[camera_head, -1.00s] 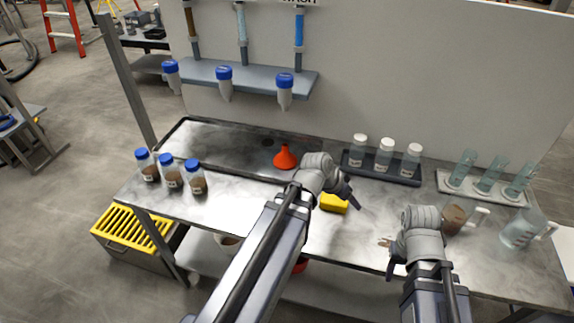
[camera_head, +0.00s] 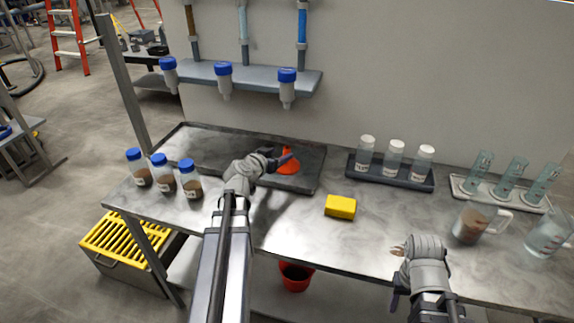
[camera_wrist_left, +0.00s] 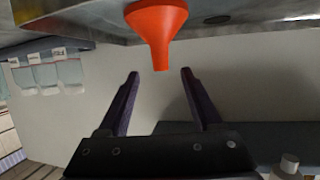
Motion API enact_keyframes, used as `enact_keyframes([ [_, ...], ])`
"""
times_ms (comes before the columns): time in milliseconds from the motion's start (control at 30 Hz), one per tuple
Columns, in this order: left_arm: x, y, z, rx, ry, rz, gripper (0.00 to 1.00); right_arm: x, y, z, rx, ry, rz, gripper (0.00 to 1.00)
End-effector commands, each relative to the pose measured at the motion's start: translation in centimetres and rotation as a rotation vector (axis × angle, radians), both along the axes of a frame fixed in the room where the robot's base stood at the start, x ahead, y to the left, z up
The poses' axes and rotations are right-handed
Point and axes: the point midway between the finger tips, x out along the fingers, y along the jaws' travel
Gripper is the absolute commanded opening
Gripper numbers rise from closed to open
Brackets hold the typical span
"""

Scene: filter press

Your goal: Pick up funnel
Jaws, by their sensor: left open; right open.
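The orange-red funnel (camera_head: 289,165) sits wide end down on the dark tray (camera_head: 207,158) at the back of the steel table. My left gripper (camera_head: 283,160) is right at the funnel in the head view and partly covers it. In the left wrist view the funnel (camera_wrist_left: 158,30) shows with its spout pointing between the two open fingers (camera_wrist_left: 160,95). The fingers look apart from the spout, with nothing gripped. My right gripper (camera_head: 396,285) is at the front right of the table, and its fingers are mostly hidden in the head view.
A yellow sponge-like block (camera_head: 341,207) lies right of the tray. Several blue-capped jars (camera_head: 164,175) stand at left. A shelf (camera_head: 250,82) hangs above the tray.

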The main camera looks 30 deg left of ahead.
Motion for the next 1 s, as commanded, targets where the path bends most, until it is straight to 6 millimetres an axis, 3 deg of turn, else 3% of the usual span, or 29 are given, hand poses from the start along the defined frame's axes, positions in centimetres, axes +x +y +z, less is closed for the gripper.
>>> enact_keyframes([
  [67,1.0,0.1,-0.5,0.000,0.000,-0.001,0.66,0.0,0.0,-0.5,0.000,0.000,0.000,0.50],
  [333,1.9,0.1,-0.8,-0.002,0.000,-0.002,0.66,0.0,0.0,-0.8,0.000,0.000,0.000,0.50],
  [633,5.8,0.4,-2.3,-0.001,0.000,-0.003,0.66,0.0,0.0,-2.3,0.000,0.000,0.000,0.50],
  [867,6.0,0.4,-2.2,-0.001,0.000,-0.001,0.66,0.0,0.0,-2.2,0.000,0.000,0.000,0.50],
  [1000,6.0,0.4,-2.2,-0.001,0.001,-0.001,0.54,0.0,0.0,-2.2,0.000,0.000,0.000,0.50],
])
